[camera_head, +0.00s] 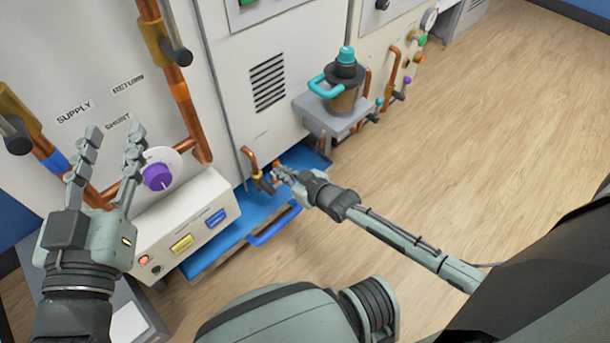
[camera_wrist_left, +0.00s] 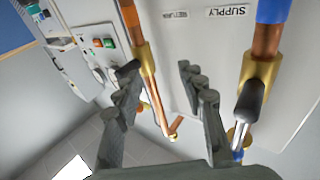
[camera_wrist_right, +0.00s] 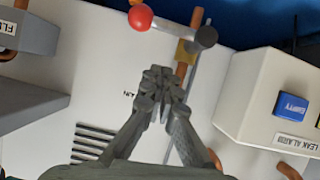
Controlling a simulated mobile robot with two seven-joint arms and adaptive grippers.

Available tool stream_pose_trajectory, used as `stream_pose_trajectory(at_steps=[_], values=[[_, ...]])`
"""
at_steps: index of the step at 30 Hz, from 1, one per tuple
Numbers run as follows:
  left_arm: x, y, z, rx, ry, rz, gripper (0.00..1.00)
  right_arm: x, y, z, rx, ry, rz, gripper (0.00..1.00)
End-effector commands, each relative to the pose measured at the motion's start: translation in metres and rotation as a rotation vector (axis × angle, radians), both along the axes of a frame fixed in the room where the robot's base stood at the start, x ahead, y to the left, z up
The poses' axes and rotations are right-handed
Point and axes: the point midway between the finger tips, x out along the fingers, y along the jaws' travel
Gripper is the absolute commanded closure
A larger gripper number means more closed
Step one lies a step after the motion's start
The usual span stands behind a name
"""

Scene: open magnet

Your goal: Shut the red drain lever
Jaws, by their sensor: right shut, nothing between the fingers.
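The red drain lever's ball end (camera_wrist_right: 140,17) shows at the top of the right wrist view. A thin metal bar runs from it to a dark round knob (camera_wrist_right: 207,37) beside a brass valve body (camera_wrist_right: 185,50) on a copper pipe. My right gripper (camera_wrist_right: 160,80) is shut and empty, with its fingertips just below the bar in that view; I cannot tell whether they touch it. In the head view my right gripper (camera_head: 284,173) is low beside the cabinet and partly hides the valve. My left gripper (camera_head: 115,135) is open and empty in front of the cabinet's pipes.
A blue tray (camera_head: 268,233) with a handle lies below the cabinet. A white box (camera_head: 190,215) with yellow and blue buttons stands left of the valve. A grey shelf (camera_head: 325,118) holding a teal-handled vessel (camera_head: 345,80) juts out above right. The wooden floor at right is clear.

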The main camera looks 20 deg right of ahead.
Motion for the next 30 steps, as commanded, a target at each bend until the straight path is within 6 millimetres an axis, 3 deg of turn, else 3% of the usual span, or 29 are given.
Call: stream_pose_trajectory(at_steps=[7, 18, 24, 30], values=[[0.003, 0.027, -0.056, 0.125, 0.257, 0.053, 0.60, 0.003, 0.000, 0.015, 0.000, 0.000, -0.001, 1.00], [-0.021, 0.077, -0.127, 0.272, 0.617, 0.140, 0.60, -0.052, -0.019, 0.040, -0.001, 0.003, 0.000, 1.00], [-0.038, 0.099, -0.149, 0.320, 0.754, 0.176, 0.60, -0.073, -0.027, 0.051, 0.000, 0.000, -0.001, 1.00], [-0.047, 0.107, -0.158, 0.338, 0.810, 0.190, 0.60, -0.082, -0.030, 0.055, 0.000, -0.001, 0.000, 1.00]])
